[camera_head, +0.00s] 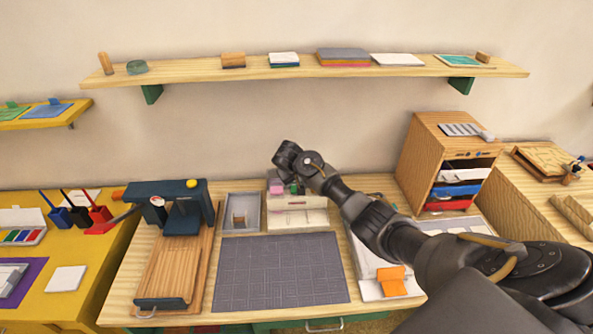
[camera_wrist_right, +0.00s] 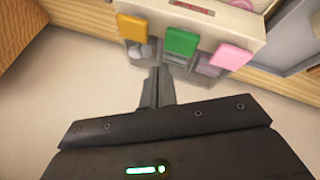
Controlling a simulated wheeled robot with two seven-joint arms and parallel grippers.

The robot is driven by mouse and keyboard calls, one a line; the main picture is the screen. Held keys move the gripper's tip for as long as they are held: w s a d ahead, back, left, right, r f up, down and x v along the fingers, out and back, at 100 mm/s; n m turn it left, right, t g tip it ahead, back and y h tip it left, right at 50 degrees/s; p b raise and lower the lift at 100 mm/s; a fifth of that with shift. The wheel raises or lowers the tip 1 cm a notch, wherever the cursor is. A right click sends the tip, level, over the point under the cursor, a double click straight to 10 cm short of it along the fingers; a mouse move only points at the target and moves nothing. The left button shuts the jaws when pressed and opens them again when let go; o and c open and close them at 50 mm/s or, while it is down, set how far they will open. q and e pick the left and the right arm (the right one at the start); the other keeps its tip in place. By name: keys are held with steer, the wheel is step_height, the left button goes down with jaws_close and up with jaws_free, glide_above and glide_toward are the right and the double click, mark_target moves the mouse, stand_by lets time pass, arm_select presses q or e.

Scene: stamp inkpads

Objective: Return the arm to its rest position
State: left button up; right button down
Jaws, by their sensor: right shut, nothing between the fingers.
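My right arm (camera_head: 390,232) comes in from the right and reaches over the table. Its wrist and gripper (camera_head: 290,158) are in the air above the back of the table, in front of the wall; the fingers are hard to make out there. In the right wrist view the gripper fingers (camera_wrist_right: 157,86) are together, with nothing between them. Beyond them is a cream box (camera_wrist_right: 215,18) with an orange tab (camera_wrist_right: 132,28), a green tab (camera_wrist_right: 181,42) and a pink tab (camera_wrist_right: 231,56). I cannot tell whether the fingers touch it. My left gripper is not in view.
The cream box also shows in the head view (camera_head: 300,219), behind a grey cutting mat (camera_head: 275,272). A dark press (camera_head: 183,212) stands left, a grey tray (camera_head: 229,200) beside it. A wooden drawer cabinet (camera_head: 425,165) stands right. A shelf (camera_head: 300,72) hangs above.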

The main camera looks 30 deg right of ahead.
steer(key=v, duration=0.5)
steer(key=shift+s+r+b, duration=0.1)
steer(key=shift+r+b, duration=0.1)
steer(key=shift+b, duration=0.15)
steer(key=shift+f, duration=0.1)
